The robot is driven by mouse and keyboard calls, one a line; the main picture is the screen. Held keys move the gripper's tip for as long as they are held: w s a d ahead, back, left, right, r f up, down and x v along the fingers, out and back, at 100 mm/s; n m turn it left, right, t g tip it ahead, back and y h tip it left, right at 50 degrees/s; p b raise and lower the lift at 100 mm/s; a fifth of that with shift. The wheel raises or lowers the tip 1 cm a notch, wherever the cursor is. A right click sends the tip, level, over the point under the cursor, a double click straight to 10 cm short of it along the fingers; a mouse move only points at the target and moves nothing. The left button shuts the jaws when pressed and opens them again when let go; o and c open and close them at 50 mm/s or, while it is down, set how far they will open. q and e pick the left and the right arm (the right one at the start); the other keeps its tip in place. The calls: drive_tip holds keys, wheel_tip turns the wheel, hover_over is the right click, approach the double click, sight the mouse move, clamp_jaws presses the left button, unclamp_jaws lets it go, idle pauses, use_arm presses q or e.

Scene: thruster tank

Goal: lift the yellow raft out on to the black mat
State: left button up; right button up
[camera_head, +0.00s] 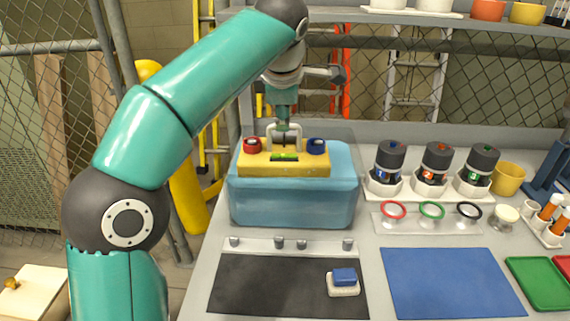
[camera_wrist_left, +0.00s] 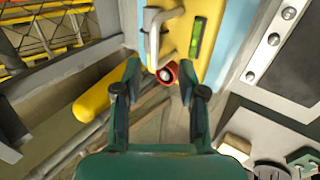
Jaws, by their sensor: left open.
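The yellow raft (camera_head: 250,165) sits level at the top of the blue tank (camera_head: 293,205). It carries a red thruster (camera_head: 252,146), a blue thruster (camera_head: 317,147), a green level (camera_head: 284,157) and a pale upright handle (camera_head: 299,132). My left gripper (camera_head: 284,122) is over the handle, partly hidden by its own arm. In the left wrist view its fingers (camera_wrist_left: 160,82) are spread and empty, with the red thruster (camera_wrist_left: 166,73) showing between their tips and the handle (camera_wrist_left: 155,30) beyond them. The black mat (camera_head: 260,285) lies in front of the tank. My right gripper is out of view.
A white-and-blue block (camera_head: 343,283) sits on the mat's right side. A strip with several grey knobs (camera_head: 265,244) lies between tank and mat. A blue mat (camera_head: 450,282) and capped canisters (camera_head: 436,163) stand to the right. The mat's left and middle are clear.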

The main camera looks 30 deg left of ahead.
use_arm(q)
hover_over(284, 146)
drive_tip(key=s+d, duration=0.1)
drive_tip(key=s, duration=0.1)
wheel_tip(284, 146, down, 6)
drive_tip(key=shift+r, duration=0.15)
clamp_jaws()
drive_tip(key=shift+r, duration=0.1)
